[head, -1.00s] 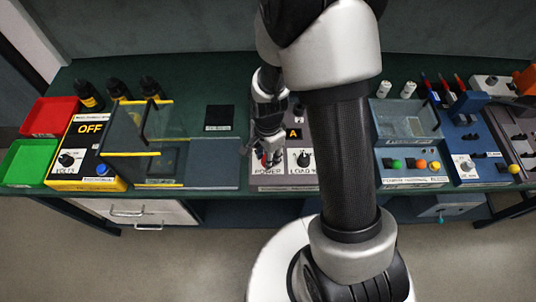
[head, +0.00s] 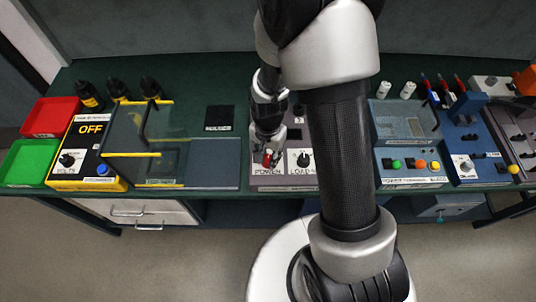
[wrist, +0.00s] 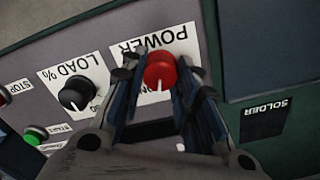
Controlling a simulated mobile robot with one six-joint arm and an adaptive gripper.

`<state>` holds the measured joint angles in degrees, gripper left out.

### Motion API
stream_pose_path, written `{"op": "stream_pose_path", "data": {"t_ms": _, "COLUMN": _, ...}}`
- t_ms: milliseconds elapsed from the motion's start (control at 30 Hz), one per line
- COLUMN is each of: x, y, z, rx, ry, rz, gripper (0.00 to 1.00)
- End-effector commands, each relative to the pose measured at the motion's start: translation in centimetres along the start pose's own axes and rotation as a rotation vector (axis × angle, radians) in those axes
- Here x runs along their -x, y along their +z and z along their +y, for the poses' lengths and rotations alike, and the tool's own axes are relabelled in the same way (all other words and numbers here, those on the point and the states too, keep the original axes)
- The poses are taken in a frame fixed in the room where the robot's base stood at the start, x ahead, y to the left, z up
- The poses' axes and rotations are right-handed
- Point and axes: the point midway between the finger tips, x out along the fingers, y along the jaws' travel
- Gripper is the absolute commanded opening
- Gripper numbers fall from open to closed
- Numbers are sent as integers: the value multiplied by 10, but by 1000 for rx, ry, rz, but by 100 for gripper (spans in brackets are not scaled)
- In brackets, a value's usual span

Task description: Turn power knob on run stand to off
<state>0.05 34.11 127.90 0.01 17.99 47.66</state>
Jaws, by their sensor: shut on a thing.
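The red power knob (wrist: 160,72) sits on a white plate marked POWER, upside down in the wrist view. Its white pointer line points down the wrist picture, toward my gripper's body; the markings there are partly hidden. My gripper (wrist: 162,76) is shut on the knob, one finger on each side. In the head view my gripper (head: 268,158) reaches down to the red knob at the front left of the grey run stand (head: 285,181). The stand's display (head: 295,134) looks dark.
The black LOAD % knob (wrist: 76,94) is close beside the power knob. A green START button (wrist: 36,135) lies farther along. A yellow-edged clear guard (head: 150,128) stands left of the stand, and a blue-grey button panel (head: 410,172) stands right.

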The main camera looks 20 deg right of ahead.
Motion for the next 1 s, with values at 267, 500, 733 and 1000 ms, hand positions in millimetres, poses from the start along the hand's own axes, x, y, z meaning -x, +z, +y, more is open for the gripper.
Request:
{"op": "stream_pose_path", "data": {"t_ms": 267, "x": 0, "y": 0, "z": 0, "rx": 264, "ry": 0, "rz": 0, "gripper": 5}}
{"op": "stream_pose_path", "data": {"t_ms": 500, "x": 0, "y": 0, "z": 0, "rx": 491, "ry": 0, "rz": 0, "gripper": 5}}
{"op": "stream_pose_path", "data": {"t_ms": 733, "x": 0, "y": 0, "z": 0, "rx": 707, "ry": 0, "rz": 0, "gripper": 5}}
{"op": "stream_pose_path", "data": {"t_ms": 1000, "x": 0, "y": 0, "z": 0, "rx": 925, "ry": 0, "rz": 0, "gripper": 5}}
